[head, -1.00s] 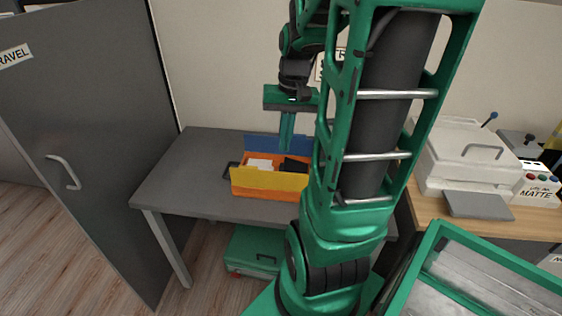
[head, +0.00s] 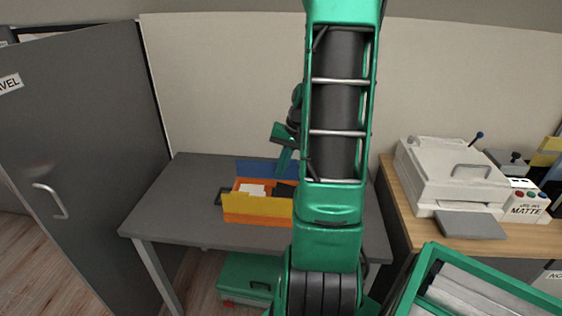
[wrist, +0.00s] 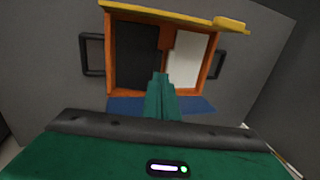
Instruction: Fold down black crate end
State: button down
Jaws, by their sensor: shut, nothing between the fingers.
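The crate (head: 258,217) sits on the grey desk; it has an orange body, a yellow front side and a blue back side (head: 258,168). In the wrist view its orange rim (wrist: 110,65) shows with the yellow side (wrist: 165,16) at the top and the blue side (wrist: 195,105) at the bottom. Black loop handles show at the left end (wrist: 82,55) and right end. Inside lie a dark panel (wrist: 137,55) and a white one (wrist: 192,58). My gripper (head: 284,168) is shut and empty, over the blue side; contact cannot be told. My arm hides the crate's right end in the head view.
The grey desk (head: 180,205) has free room left of the crate. A dark grey door or panel (head: 75,130) stands at the left. A white press machine (head: 455,180) stands on the wooden counter at the right. A green case (head: 247,280) lies under the desk.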

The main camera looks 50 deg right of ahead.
aim_at(273, 192)
jog(key=x, duration=0.8)
jog(key=shift+s+d, duration=0.1)
